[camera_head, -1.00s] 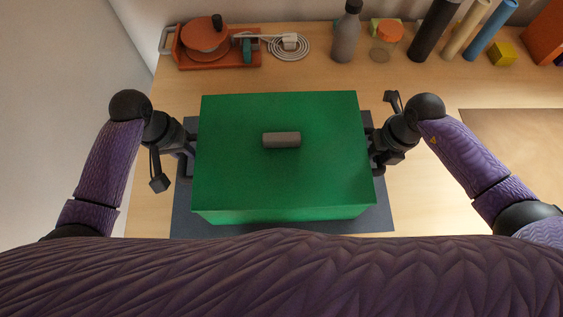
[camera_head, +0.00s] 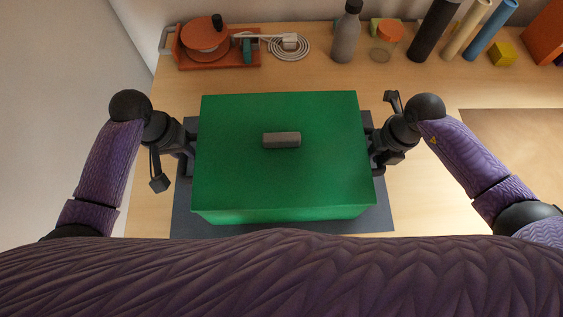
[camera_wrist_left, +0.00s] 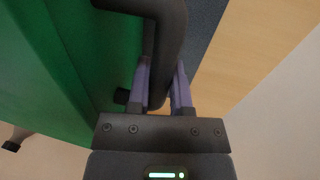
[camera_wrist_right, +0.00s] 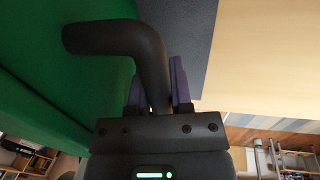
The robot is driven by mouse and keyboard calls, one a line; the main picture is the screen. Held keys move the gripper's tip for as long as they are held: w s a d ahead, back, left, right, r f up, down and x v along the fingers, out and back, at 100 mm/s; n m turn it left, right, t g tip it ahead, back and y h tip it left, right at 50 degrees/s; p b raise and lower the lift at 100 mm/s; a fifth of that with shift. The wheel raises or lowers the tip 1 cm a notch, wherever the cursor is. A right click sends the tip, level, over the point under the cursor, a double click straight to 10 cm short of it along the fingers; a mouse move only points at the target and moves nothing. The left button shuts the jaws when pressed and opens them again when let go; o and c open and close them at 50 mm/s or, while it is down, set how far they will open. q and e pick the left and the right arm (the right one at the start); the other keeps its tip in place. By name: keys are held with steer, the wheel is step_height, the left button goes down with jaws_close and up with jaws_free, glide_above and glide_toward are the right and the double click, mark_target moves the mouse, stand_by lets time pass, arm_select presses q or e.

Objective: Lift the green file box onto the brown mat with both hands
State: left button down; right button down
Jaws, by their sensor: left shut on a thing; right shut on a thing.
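The green file box (camera_head: 280,175) stands on a dark blue-grey mat (camera_head: 383,222) in the middle of the table, with a grey handle (camera_head: 281,140) on its lid. My left gripper (camera_head: 190,150) is shut on the dark side handle at the box's left; the handle (camera_wrist_left: 172,40) passes between its fingers in the left wrist view. My right gripper (camera_head: 372,150) is shut on the right side handle (camera_wrist_right: 150,60). The brown mat (camera_head: 520,145) lies flat at the right, partly behind my right arm. I cannot tell whether the box's underside touches the mat.
Along the back stand an orange tray with a pot (camera_head: 205,42), a coiled white cable (camera_head: 289,45), a grey bottle (camera_head: 346,35), a jar (camera_head: 389,38), several rolls (camera_head: 487,30) and a yellow block (camera_head: 502,54). The brown mat's visible surface is clear.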

arm_select(q)
steer(key=shift+w+r, duration=0.15)
steer(key=shift+r, duration=0.05)
arm_select(e)
steer(key=shift+w+r, duration=0.15)
steer(key=shift+r, duration=0.05)
